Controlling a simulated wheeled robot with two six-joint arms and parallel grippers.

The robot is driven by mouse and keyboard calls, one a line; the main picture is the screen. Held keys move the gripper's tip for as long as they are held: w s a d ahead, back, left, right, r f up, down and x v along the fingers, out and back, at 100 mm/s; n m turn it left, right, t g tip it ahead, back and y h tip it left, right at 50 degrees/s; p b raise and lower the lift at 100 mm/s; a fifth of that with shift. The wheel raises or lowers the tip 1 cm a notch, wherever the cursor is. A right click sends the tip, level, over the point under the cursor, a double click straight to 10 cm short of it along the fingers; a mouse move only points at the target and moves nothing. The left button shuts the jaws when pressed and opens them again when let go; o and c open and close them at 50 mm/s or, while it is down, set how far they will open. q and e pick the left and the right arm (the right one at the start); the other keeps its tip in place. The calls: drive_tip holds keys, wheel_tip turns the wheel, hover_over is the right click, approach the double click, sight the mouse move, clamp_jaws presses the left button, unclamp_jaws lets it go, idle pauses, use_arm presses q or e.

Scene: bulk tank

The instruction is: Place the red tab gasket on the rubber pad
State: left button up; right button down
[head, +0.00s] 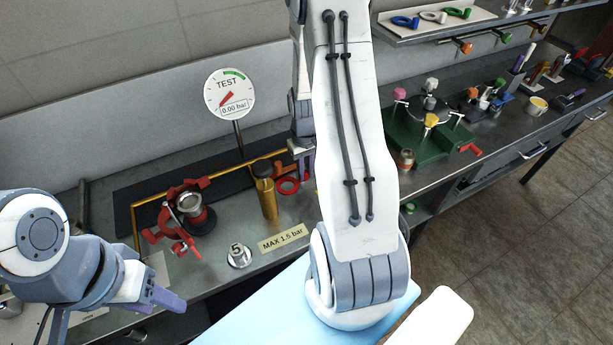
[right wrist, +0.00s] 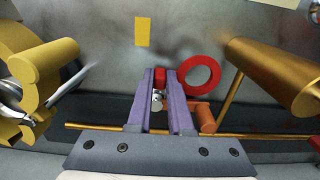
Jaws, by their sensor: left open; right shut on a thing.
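The red tab gasket (right wrist: 199,74) is a flat red ring with a tab. In the right wrist view its tab lies between the purple fingertips of my right gripper (right wrist: 160,80), which is shut on it; the ring sticks out to the right. In the head view the gasket (head: 288,186) shows beside the brass cylinder, left of my right arm, which hides most of that gripper. I cannot tell whether the gasket touches the surface below. A long black strip (head: 143,190), perhaps the rubber pad, lies along the wall. My left gripper (head: 168,299) is open and empty at lower left.
A brass cylinder (head: 266,192) and a red clamp (head: 172,222) around a metal fitting stand on the bench. A brass pipe (head: 137,231) runs along it. A gauge (head: 230,94) rises behind. A green fixture (head: 425,140) is at right. Other gaskets (head: 432,17) sit on a shelf.

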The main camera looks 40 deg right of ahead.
drive_tip(key=shift+s+f+p, duration=0.1)
drive_tip(key=shift+f+p, duration=0.2)
drive_tip(key=shift+f, duration=1.35)
drive_tip(key=shift+f, duration=0.15)
drive_tip(key=c, duration=0.8)
unclamp_jaws()
drive_tip(key=shift+c, duration=0.2)
